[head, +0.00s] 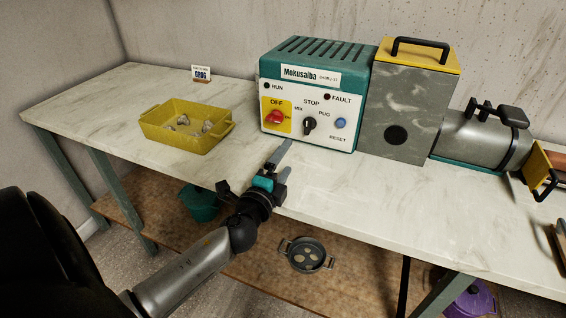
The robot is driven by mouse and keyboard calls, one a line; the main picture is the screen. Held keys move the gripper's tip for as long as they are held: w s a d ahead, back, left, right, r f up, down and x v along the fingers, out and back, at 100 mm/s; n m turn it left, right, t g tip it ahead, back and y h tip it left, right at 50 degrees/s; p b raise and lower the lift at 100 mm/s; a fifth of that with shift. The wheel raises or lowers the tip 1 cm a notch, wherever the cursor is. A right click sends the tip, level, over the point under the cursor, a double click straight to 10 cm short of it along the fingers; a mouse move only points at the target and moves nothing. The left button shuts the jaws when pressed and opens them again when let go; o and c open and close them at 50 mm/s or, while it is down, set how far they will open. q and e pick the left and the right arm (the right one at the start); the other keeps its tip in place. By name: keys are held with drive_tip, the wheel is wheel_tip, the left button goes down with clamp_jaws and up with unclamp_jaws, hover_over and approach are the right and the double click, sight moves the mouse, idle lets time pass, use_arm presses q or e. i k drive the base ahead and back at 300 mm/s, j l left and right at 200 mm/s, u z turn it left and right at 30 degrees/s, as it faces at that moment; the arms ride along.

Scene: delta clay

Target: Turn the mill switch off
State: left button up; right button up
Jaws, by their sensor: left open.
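The mill's control box (318,72) is green with a white front panel and stands on the worktop. My right gripper is not in view.
A yellow tray (205,143) with several pale lumps stands left of the box. A small GROG sign (201,74) is behind it. A grey housing (420,95) and metal barrel (470,140) stand to the right. The worktop before the box (340,190) is clear.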

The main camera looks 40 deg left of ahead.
sight(276, 116)
drive_tip(key=k+l, duration=0.2)
drive_tip(key=k, duration=0.3)
drive_tip(key=k+l, duration=0.15)
drive_tip(key=k, duration=0.35)
